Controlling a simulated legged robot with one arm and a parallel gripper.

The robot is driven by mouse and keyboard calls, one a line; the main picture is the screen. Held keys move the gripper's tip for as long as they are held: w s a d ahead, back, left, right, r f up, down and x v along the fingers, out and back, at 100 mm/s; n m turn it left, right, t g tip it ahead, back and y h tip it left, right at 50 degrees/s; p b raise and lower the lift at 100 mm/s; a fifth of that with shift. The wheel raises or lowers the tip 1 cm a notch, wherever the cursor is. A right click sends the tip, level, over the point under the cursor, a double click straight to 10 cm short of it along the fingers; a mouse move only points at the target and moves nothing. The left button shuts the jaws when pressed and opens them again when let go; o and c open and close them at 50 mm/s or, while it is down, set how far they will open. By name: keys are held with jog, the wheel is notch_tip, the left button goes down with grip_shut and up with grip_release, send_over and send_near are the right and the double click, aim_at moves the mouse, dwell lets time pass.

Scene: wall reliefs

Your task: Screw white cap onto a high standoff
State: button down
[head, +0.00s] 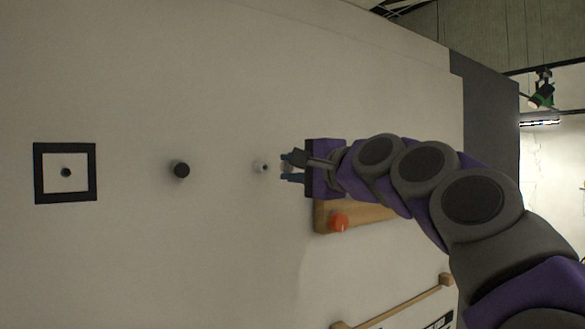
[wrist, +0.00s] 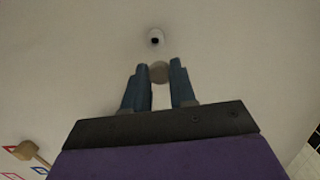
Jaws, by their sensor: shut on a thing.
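My gripper (head: 288,168) is near the middle of the head view, its two blue fingers pointing left along the wall. In the wrist view my gripper (wrist: 159,66) is shut on a pale round cap (wrist: 158,73), held between the fingertips. The cap is hard to make out in the head view. A white standoff (head: 261,167) with a dark centre sticks out of the wall just beyond the fingertips. In the wrist view the standoff (wrist: 155,36) is straight ahead of the cap, with a visible gap between them in the picture.
A black knob (head: 181,169) and a black square frame (head: 38,174) around a small dark peg (head: 66,172) are farther left on the pale wall. A wooden board (head: 323,217) with an orange knob (head: 340,222) is beside my gripper. A wooden bar (head: 400,304) is lower right.

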jog(key=shift+a, duration=1.6)
jog(key=shift+d, duration=1.35)
jog(key=shift+s+a, duration=0.2)
jog(key=shift+a, duration=0.1)
jog(key=shift+a+f, duration=0.1)
jog(key=shift+a, duration=1.05)
jog(key=shift+w+d+p, duration=0.1)
jog(key=shift+d+p, duration=0.25)
jog(key=shift+d, duration=0.9)
jog(key=shift+a, duration=0.95)
jog(key=shift+w+a, duration=0.15)
jog(key=shift+a, duration=0.05)
jog(key=shift+w+d, duration=0.15)
jog(key=shift+d, duration=0.6)
jog(key=shift+s+d, duration=0.15)
jog(key=shift+s, duration=0.15)
